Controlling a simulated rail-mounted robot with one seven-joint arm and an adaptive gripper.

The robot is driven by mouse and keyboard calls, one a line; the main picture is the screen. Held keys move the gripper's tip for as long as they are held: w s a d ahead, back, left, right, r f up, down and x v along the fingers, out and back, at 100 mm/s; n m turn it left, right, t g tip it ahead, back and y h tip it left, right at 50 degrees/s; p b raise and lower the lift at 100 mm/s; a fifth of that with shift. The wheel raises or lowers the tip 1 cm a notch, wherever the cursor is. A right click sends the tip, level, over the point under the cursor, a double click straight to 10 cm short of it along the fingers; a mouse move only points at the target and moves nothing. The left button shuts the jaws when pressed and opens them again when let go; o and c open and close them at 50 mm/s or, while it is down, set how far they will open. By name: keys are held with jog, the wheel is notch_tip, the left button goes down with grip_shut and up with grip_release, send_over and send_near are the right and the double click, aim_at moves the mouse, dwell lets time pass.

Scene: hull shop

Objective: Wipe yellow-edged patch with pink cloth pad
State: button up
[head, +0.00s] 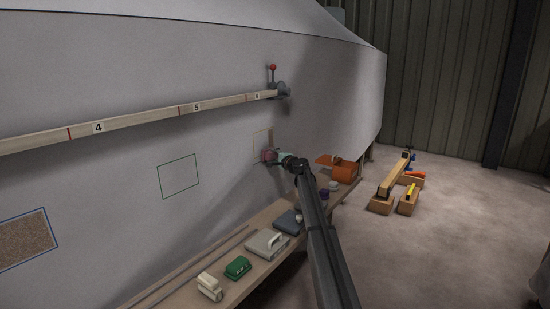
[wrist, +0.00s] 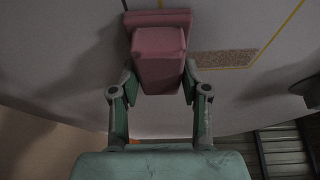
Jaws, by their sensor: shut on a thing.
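The pink cloth pad (wrist: 158,58) is between the two fingers of my gripper (wrist: 159,92), which is shut on it. In the wrist view the pad's far face is at or close to the pale hull (wrist: 60,40); I cannot tell whether it touches. The yellow-edged patch (wrist: 222,58) has a brown, speckled area beside and right of the pad, with a yellow line running to the upper right. In the head view the patch (head: 261,141) is a small outline, its lower part hidden by the pad (head: 268,155) and my gripper (head: 281,159).
A green-edged patch (head: 179,176) and a blue-edged brown patch (head: 27,240) lie farther left on the hull. A numbered batten (head: 140,117) runs above. A shelf below holds a white tool (head: 209,286), a green brush (head: 238,267), a grey block (head: 267,243) and an orange item (head: 344,171).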

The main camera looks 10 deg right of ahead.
jog(key=shift+w+a+r+p, duration=0.1)
jog(key=shift+r+p, duration=1.45)
jog(key=shift+r, duration=1.8)
jog(key=shift+w+a+r+p, duration=0.1)
jog(key=shift+r+p, duration=1.4)
jog(key=shift+r, duration=1.8)
jog(key=shift+s+d+f+b, duration=0.1)
jog(key=shift+f+b, duration=2.4)
jog(key=shift+f, duration=0.9)
jog(key=shift+s+f+b, duration=0.1)
jog(key=shift+f+b, duration=2.4)
jog(key=shift+f, duration=0.85)
jog(key=shift+o, duration=1)
jog(key=shift+c, duration=1)
jog(key=shift+d, duration=0.1)
jog(key=shift+s+d, duration=0.35)
jog(key=shift+s, duration=0.1)
